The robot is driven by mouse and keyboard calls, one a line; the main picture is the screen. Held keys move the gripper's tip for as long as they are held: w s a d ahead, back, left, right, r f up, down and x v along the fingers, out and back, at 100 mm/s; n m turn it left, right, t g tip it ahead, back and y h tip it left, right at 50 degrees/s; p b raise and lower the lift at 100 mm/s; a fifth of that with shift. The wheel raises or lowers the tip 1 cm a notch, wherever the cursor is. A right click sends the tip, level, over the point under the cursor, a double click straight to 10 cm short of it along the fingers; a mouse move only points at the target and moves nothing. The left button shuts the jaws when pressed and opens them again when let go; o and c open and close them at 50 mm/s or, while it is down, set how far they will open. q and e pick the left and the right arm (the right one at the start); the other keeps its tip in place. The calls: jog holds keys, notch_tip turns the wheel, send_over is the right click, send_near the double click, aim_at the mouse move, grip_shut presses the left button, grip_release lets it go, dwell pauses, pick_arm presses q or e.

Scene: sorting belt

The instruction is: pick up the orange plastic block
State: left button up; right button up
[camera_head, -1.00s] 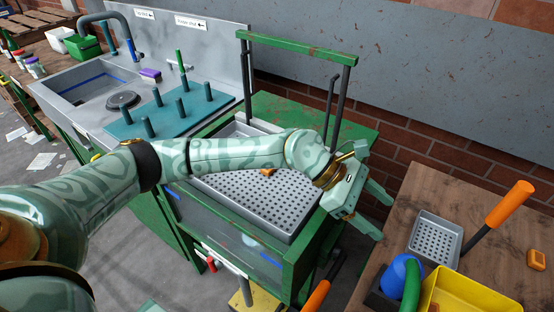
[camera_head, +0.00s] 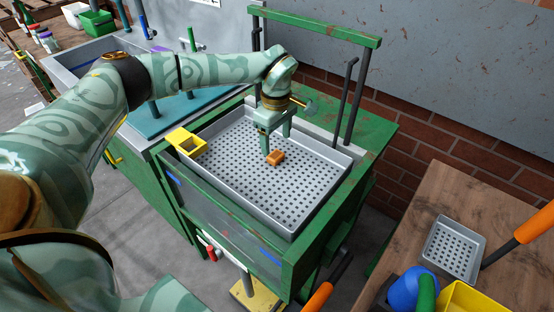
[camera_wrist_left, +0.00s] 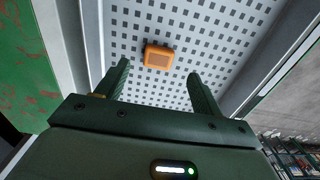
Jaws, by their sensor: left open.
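The orange plastic block (camera_head: 275,158) lies on the perforated floor of a grey metal tray (camera_head: 306,195), near the tray's middle. In the left wrist view the block (camera_wrist_left: 158,57) shows between and beyond the fingertips, a little left of centre. My left gripper (camera_head: 276,143) points down over the tray, with its fingers close to the block in the head view. In the left wrist view the left gripper (camera_wrist_left: 160,78) is open and empty, and the block is apart from both fingers. My right gripper is in neither view.
A green frame (camera_head: 318,27) stands behind the tray. A wooden table (camera_head: 450,203) at right holds a small perforated tray (camera_head: 455,250), a blue object (camera_head: 412,287) and an orange-handled tool (camera_head: 535,222).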

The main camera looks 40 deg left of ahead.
aim_at(277, 155)
pick_arm(q)
notch_tip(277, 155, down, 5)
jog(key=shift+d+f+b, duration=0.1)
jog(key=shift+f+b, duration=0.05)
jog(key=shift+b, duration=0.9)
jog(key=shift+w+f, duration=0.1)
jog(key=shift+f, duration=0.15)
jog(key=shift+r, duration=0.15)
jog(key=c, duration=1.1)
